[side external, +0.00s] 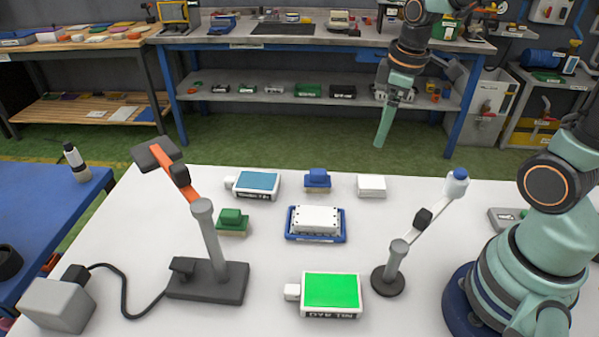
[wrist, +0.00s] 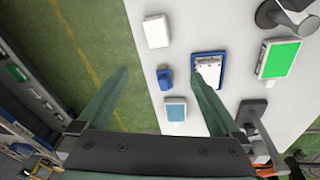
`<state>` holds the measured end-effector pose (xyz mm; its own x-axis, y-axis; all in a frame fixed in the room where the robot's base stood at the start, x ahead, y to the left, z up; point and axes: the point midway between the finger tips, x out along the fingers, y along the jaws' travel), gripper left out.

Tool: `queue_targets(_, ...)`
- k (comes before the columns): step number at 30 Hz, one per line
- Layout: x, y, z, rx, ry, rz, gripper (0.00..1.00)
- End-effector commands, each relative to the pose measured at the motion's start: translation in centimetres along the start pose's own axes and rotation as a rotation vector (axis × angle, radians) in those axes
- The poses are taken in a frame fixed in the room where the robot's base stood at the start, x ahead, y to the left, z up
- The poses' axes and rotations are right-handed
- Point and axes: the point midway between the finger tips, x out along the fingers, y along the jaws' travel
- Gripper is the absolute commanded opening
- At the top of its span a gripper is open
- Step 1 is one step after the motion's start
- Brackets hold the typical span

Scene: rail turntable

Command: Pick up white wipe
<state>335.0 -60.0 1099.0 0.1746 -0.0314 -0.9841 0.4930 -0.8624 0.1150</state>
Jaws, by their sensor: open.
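The white wipe (side external: 371,186) is a small white block lying flat on the white table near its far edge. It also shows at the top of the wrist view (wrist: 157,31), close to the table edge. My gripper (side external: 382,138) is high above and beyond the far table edge, apart from the wipe. In the wrist view my gripper (wrist: 157,65) has its two green fingers spread wide, with nothing held between them.
A blue stamp-like block (side external: 317,180) is left of the wipe. A blue tray (side external: 291,236) holding a white piece, a teal-topped box (side external: 256,183) and a green-topped box (side external: 331,291) are nearby. A lamp-like stand (side external: 397,255) stands to the right.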

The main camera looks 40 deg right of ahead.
Motion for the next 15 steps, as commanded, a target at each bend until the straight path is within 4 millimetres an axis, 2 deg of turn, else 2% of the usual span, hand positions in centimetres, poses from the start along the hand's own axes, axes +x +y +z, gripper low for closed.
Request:
queue_targets(1,1.3,0.8,0.3,-0.049,-0.033,-0.026,1.00)
queue_targets(6,4.5,2.5,1.1,-0.208,-0.093,-0.093,1.00)
queue_targets(15,7.4,3.2,1.9,-0.307,-0.120,-0.139,1.00)
